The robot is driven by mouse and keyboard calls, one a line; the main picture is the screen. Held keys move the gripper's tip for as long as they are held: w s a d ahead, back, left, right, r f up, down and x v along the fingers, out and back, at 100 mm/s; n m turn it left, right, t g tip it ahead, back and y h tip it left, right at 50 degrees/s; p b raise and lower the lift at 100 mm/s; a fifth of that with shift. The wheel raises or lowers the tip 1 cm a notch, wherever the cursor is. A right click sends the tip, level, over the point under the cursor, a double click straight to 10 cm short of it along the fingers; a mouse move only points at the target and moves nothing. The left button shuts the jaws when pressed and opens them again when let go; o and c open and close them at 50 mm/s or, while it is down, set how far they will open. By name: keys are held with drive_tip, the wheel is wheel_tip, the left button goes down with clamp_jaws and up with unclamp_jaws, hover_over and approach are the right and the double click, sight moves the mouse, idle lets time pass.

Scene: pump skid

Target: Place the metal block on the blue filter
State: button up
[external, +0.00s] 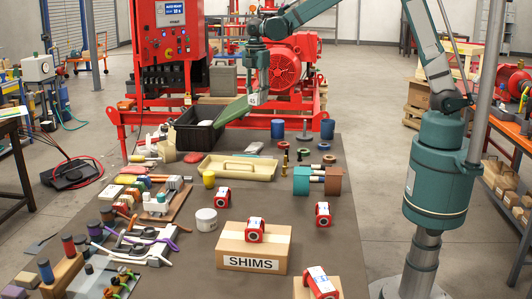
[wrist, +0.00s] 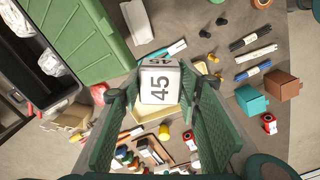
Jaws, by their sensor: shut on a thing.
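The metal block is a pale cube marked "45" (wrist: 160,86). It is held between the two green fingers of my gripper (wrist: 161,90) in the wrist view. In the external view my gripper (external: 256,92) hangs above the back of the table beside the black crate, with the pale block (external: 254,99) small at its tip. Two blue cylinders that look like filters stand upright at the back of the table, one in the middle (external: 277,129) and one farther right (external: 327,129). I cannot tell which is the blue filter. Neither shows clearly in the wrist view.
A black crate (external: 186,137) with a tilted green lid (external: 232,111) is close to my gripper. A cream tray (external: 238,168) lies in front. Teal (external: 301,181) and brown (external: 333,181) pieces stand to the right. The red pump skid (external: 290,65) is behind.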

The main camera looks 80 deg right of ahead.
drive_tip(key=s+d+m+p, duration=0.2)
drive_tip(key=s+d, duration=0.1)
drive_tip(key=d, duration=1.1)
drive_tip(key=m+p, duration=0.1)
drive_tip(key=p, duration=0.1)
hover_over(278, 121)
wheel_tip(278, 121, down, 4)
drive_tip(key=shift+d+f, duration=0.2)
drive_tip(key=shift+f, duration=0.35)
drive_tip(key=shift+w+f, duration=0.1)
drive_tip(key=shift+f, duration=3.05)
drive_tip(key=shift+f, duration=1.85)
drive_tip(key=shift+f, duration=0.15)
